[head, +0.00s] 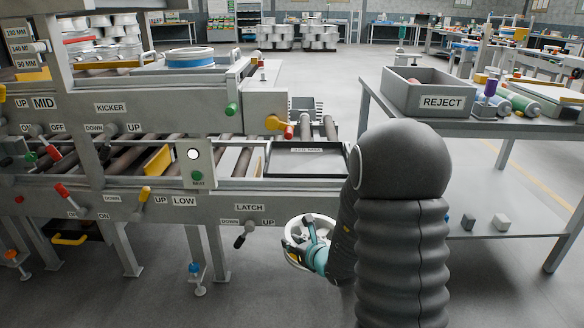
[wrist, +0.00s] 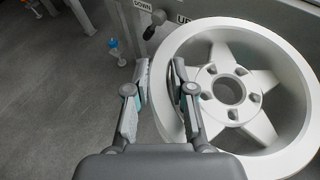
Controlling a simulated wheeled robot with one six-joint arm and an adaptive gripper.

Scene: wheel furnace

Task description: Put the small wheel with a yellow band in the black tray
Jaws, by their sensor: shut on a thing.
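A pale grey wheel with several spokes (wrist: 222,60) fills the right of the wrist view. It also shows in the head view (head: 322,222), hanging low in front of the conveyor frame, below the LATCH label. My gripper (wrist: 161,80) is shut on its rim, one finger outside and one inside; in the head view my gripper (head: 312,250) is partly hidden by the wheel and my arm. I cannot clearly make out a yellow band on this wheel. The black tray (head: 300,163) lies at the right end of the low conveyor, above and behind the wheel; my arm covers its right edge.
Latch (head: 240,240) and kicker levers stick out of the conveyor's front. A blue-banded wheel (head: 190,53) lies on the upper MID level. A grey REJECT bin (head: 430,90) stands on the right table (head: 500,125). Open floor lies below the wheel.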

